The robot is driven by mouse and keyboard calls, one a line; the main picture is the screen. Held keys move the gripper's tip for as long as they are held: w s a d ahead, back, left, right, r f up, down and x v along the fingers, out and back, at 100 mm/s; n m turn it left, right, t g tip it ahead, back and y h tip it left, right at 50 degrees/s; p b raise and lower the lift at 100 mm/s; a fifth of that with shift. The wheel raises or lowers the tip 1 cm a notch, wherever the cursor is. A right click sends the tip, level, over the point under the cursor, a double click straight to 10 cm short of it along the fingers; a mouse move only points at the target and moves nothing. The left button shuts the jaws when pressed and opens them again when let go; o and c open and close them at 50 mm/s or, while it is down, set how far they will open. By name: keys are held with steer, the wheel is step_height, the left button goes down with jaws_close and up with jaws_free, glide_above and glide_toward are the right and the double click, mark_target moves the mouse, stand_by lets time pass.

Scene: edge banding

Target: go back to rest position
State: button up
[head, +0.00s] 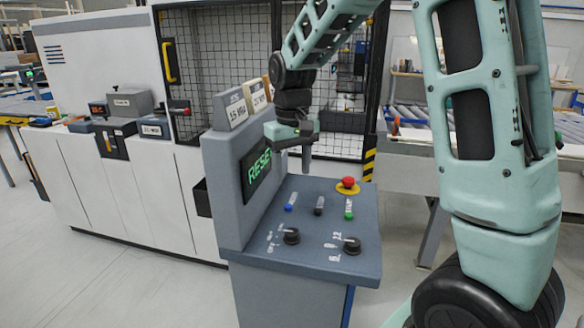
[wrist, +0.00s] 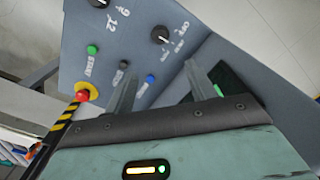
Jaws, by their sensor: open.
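My gripper (head: 305,155) hangs above the rear of the grey control console (head: 315,258), close to its upright screen. In the wrist view my gripper (wrist: 163,84) shows two fingers spread apart with nothing between them. The screen (head: 258,168) shows green letters reading "RESE", with the end hidden. The console top carries a red emergency button (head: 348,183) on a yellow base, blue (head: 291,202), black and green (head: 349,210) buttons, and two black knobs (head: 291,236). The buttons and knobs also show in the wrist view, beyond the fingers and apart from them.
A white machine (head: 100,60) with a mesh guard (head: 225,60) stands behind and left of the console. Label blocks (head: 236,108) sit on top of the screen housing. A roller conveyor (head: 405,113) is at the right. The floor at front left (head: 130,285) is clear.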

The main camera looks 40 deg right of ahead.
stand_by(0.4)
steer(key=s+a+f+n+b, duration=0.1)
steer(key=s+a+f+n, duration=0.1)
steer(key=s+a, duration=0.45)
steer(key=s+a+f+n+b, duration=0.1)
steer(key=s+a+n, duration=0.15)
steer(key=a, duration=0.75)
steer(key=s+a+f+n, duration=0.2)
steer(key=s+a, duration=0.2)
steer(key=s, duration=0.4)
steer(key=s+a+f+n+b, duration=0.1)
steer(key=s+a+f+n, duration=0.1)
steer(key=s+a, duration=0.2)
steer(key=s, duration=0.3)
steer(key=shift+s+f+n+y, duration=0.25)
steer(key=shift+s+n+y, duration=0.05)
steer(key=shift+s+n, duration=0.1)
steer(key=shift+d, duration=0.1)
